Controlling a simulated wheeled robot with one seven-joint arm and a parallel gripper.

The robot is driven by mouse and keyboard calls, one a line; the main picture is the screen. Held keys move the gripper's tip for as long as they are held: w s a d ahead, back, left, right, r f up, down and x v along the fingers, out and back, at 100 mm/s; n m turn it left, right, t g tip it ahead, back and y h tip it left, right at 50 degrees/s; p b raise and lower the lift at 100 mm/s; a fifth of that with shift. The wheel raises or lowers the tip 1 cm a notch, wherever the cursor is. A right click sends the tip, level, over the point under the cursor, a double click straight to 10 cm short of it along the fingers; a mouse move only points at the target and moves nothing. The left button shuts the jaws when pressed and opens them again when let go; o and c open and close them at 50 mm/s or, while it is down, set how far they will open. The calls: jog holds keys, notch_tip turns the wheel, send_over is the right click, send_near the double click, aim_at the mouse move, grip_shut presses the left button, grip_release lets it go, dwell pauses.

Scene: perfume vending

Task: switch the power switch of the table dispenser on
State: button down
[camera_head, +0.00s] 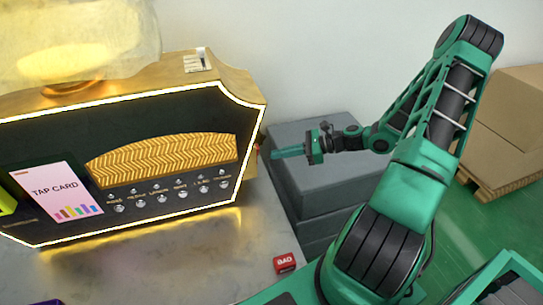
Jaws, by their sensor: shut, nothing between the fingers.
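The table dispenser (60,135) stands on the table at the left, black-fronted with a gold casing and a glowing light strip along its edges. Its front has a row of small silver knobs and a gold herringbone panel (165,155). A small reddish part shows at its right side edge, close to my fingertips; I cannot tell whether it is the power switch, nor its position. My gripper (275,153) is green, shut and empty, and points left at the dispenser's right side. I cannot tell whether the tips touch it.
A small red block marked "BAD" (285,262) lies near the table's right edge. A white "TAP CARD" sign (58,190) is at the dispenser's front left. Grey boxes (315,185) stand behind my gripper. Cardboard boxes (505,125) sit on a pallet at the right.

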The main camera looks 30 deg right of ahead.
jog(key=shift+v, duration=2.25)
jog(key=s+r+n+g+h, duration=0.2)
jog(key=s+r+n, duration=0.4)
jog(key=s, duration=0.3)
jog(key=s+r+n+g+h, duration=0.3)
jog(key=s+r+n+h, duration=0.2)
jog(key=s, duration=0.4)
jog(key=s+a+r+n+g+h, duration=0.1)
jog(key=s+r+n+g+h, duration=0.2)
jog(key=s+r+n, duration=0.4)
jog(key=s+h, duration=0.1)
jog(key=s, duration=0.1)
jog(key=shift+s, duration=0.3)
jog(key=shift+s, duration=0.15)
